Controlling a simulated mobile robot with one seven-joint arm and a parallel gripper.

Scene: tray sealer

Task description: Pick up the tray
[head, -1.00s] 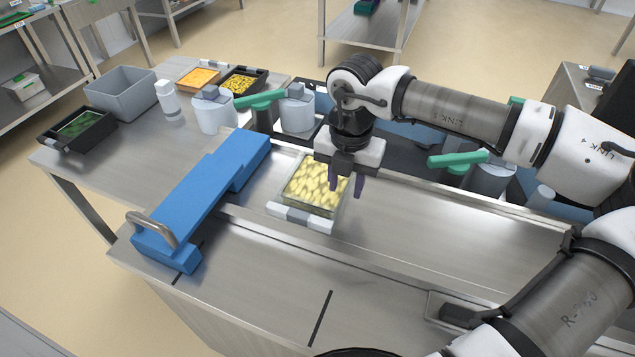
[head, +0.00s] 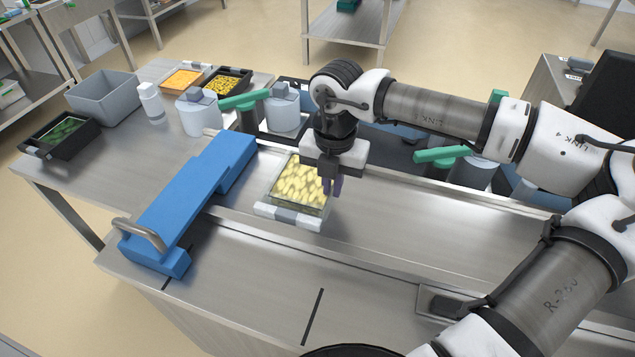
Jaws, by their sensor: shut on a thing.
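A clear tray (head: 272,209) filled with pale yellow pieces sits on the steel surface of the sealer, right of the blue sealing bar. My gripper (head: 331,187) is over the tray's right side, pointing down. Its dark fingers are close together and shut on the tray's right rim. The exact contact is partly hidden by the fingers and the wrist. The tray looks level and I cannot see a clear gap beneath it.
The blue bar (head: 187,202) with a metal handle (head: 145,232) stands left of the tray. Black trays (head: 62,136), a grey bin (head: 103,98) and a white bottle (head: 151,102) stand at the far left. The steel deck right of the tray is clear.

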